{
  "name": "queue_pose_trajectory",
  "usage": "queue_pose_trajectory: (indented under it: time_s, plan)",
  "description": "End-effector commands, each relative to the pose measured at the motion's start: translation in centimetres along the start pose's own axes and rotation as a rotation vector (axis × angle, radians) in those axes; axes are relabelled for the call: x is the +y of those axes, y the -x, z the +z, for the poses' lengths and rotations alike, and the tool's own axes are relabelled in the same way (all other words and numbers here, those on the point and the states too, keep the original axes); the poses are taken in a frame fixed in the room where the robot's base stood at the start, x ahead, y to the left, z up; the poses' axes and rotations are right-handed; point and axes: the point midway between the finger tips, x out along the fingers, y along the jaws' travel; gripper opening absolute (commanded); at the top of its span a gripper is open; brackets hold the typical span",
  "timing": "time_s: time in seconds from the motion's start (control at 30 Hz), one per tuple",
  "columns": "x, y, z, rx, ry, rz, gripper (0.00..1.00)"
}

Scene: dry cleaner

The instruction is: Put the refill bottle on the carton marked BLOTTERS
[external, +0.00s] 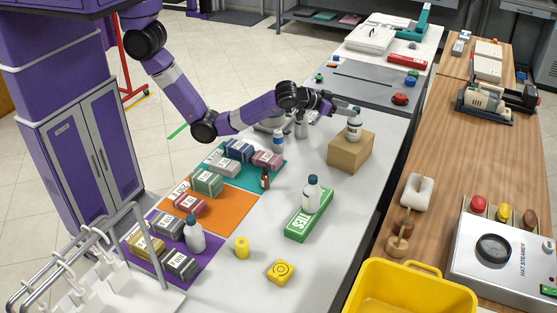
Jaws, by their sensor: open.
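A white bottle with a dark cap (354,125) stands upright on a plain brown carton (348,155) on the grey table. My gripper (350,109) is open at this bottle's cap; I cannot tell whether the fingers touch it. Similar white bottles stand on a green carton (298,228) and on the purple mat, where one bottle (194,236) is upright beside small boxes. The bottle on the green carton (311,194) is upright too. I cannot tell which is the refill bottle. No BLOTTERS marking is readable on any carton; the brown carton's visible faces look blank.
Small labelled boxes lie on teal (238,178), orange (222,208) and purple mats at the left. A wooden counter with a yellow bin (415,290) is at the right.

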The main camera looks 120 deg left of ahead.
Motion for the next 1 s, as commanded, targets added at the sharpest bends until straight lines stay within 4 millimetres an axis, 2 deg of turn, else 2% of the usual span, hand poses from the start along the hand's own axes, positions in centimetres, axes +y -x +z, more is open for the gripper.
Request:
queue_pose_trajectory:
  time_s: [0.1, 0.33, 0.5, 0.77, 0.87, 0.97, 1.0]
  plan:
    - [0.1, 2.5, 0.1, 0.002, -0.001, 0.002, 0.48]
    - [0.0, 5.9, 0.1, 0.0, 0.0, 0.0, 0.48]
    - [0.0, 6.9, 0.0, -0.001, 0.0, 0.0, 0.48]
    - [0.0, 7.0, 0.2, -0.002, -0.002, 0.001, 0.48]
    - [0.2, 7.1, 1.6, -0.004, -0.02, 0.019, 0.48]
    - [0.6, 7.8, 4.9, -0.005, -0.059, 0.065, 0.48]
    - [0.8, 8.2, 6.6, -0.006, -0.081, 0.091, 0.48]
